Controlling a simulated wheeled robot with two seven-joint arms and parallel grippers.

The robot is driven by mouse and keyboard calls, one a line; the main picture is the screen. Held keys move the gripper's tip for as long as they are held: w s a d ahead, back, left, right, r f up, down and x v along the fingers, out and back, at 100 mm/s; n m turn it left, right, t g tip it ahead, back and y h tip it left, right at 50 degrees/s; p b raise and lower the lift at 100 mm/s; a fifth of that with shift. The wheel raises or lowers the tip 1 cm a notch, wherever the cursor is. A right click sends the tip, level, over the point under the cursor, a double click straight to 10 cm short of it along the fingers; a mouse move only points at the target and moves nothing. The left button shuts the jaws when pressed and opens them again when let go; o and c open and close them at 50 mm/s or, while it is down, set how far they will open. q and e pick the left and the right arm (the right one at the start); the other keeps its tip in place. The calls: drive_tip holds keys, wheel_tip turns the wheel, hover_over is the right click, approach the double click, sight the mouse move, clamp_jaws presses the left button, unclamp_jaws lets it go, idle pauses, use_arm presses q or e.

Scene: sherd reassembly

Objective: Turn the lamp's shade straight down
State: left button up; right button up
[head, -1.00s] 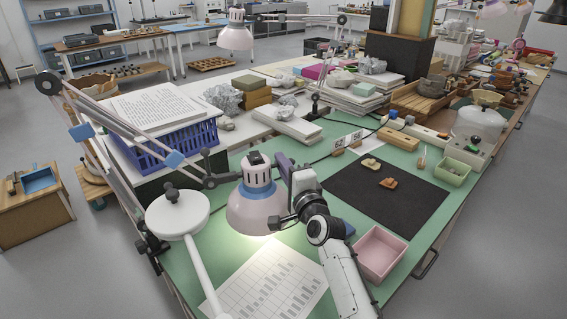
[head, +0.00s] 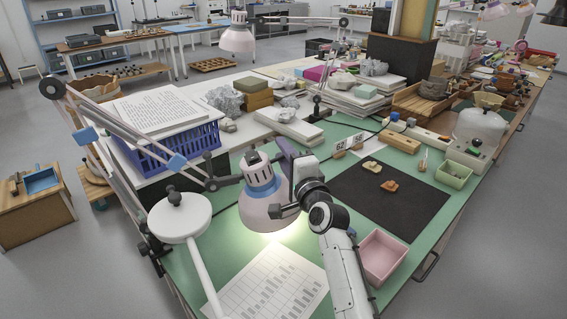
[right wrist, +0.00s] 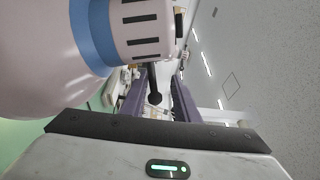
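The desk lamp's shade (head: 262,198) is pale pink with a blue band and a slotted cap. It hangs from a jointed arm (head: 130,130) coming from the left. The shade is tilted: its cap leans left, and its mouth faces down and a little right. My right gripper (head: 284,153) is beside the shade's right side, with purple fingers. In the right wrist view the shade (right wrist: 60,50) fills the upper left. The fingers (right wrist: 158,100) stand apart there, and a dark ball-ended stem (right wrist: 155,92) from the cap shows in line with the gap. My left gripper is out of view.
A printed sheet (head: 265,285) lies below the lamp on the green bench top. A blue basket (head: 180,150) with papers stands behind left. A black mat (head: 415,205) with sherds and a pink tray (head: 382,256) lie to the right.

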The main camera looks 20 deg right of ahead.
wheel_tip(320, 180, up, 6)
drive_tip(key=shift+f+p, duration=0.1)
drive_tip(key=shift+p, duration=0.2)
